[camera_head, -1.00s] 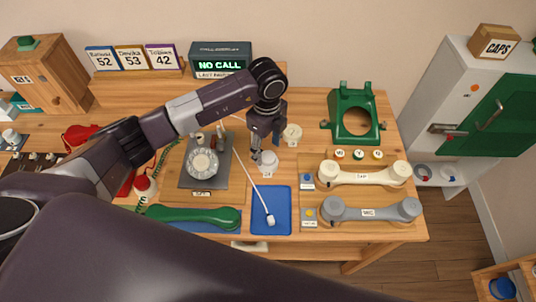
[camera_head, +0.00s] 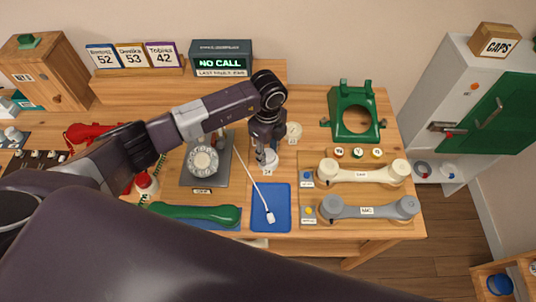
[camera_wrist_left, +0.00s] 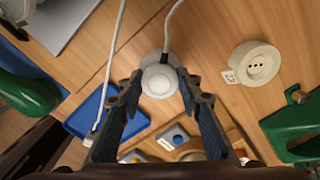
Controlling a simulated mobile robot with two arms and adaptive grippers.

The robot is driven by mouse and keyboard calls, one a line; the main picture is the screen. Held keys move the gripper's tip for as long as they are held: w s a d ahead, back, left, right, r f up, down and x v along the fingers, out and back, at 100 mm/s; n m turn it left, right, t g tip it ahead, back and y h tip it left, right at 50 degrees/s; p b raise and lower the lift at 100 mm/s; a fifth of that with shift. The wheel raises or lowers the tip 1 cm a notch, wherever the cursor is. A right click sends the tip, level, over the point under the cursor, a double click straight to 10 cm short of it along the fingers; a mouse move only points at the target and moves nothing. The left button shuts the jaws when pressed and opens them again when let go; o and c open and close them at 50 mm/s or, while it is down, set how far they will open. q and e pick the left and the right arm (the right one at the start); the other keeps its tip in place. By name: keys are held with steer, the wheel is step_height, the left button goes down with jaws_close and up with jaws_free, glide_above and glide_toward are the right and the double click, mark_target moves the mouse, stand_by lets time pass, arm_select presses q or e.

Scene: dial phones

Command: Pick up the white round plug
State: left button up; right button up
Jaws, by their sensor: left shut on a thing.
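The white round plug (camera_wrist_left: 160,80) is between the two fingers of my left gripper (camera_wrist_left: 158,88) in the left wrist view, with a grey-white cable running up from it. In the head view my left gripper (camera_head: 266,158) is shut on the plug at the middle of the table, just above the blue tray. The fingers partly hide the plug there. A pale round base shows under it, and I cannot tell whether the plug is clear of this base. My right gripper is not in view.
A round cream socket (camera_wrist_left: 258,64) is close by, behind the plug in the head view. A white cable with a small square plug (camera_head: 270,217) lies on the blue tray (camera_head: 283,198). A dial phone (camera_head: 203,162) stands left; cream and grey handsets (camera_head: 365,211) lie right.

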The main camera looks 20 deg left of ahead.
mark_target(268, 153)
arm_select(q)
steer(key=shift+r, duration=0.15)
step_height(268, 153, up, 19)
steer(key=b, duration=0.4)
steer(key=s+d+m+p, duration=0.3)
steer(key=s+d+m, duration=0.2)
steer(key=s+m, duration=0.45)
steer(key=shift+n, duration=0.75)
steer(key=f, duration=0.5)
steer(key=s+f, duration=0.1)
steer(key=f, duration=1)
steer(key=shift+s+a, duration=0.25)
steer(key=shift+s, duration=0.15)
step_height(268, 153, down, 5)
steer(key=shift+r+p, duration=0.2)
steer(key=shift+p, duration=0.3)
steer(key=shift+f, duration=0.15)
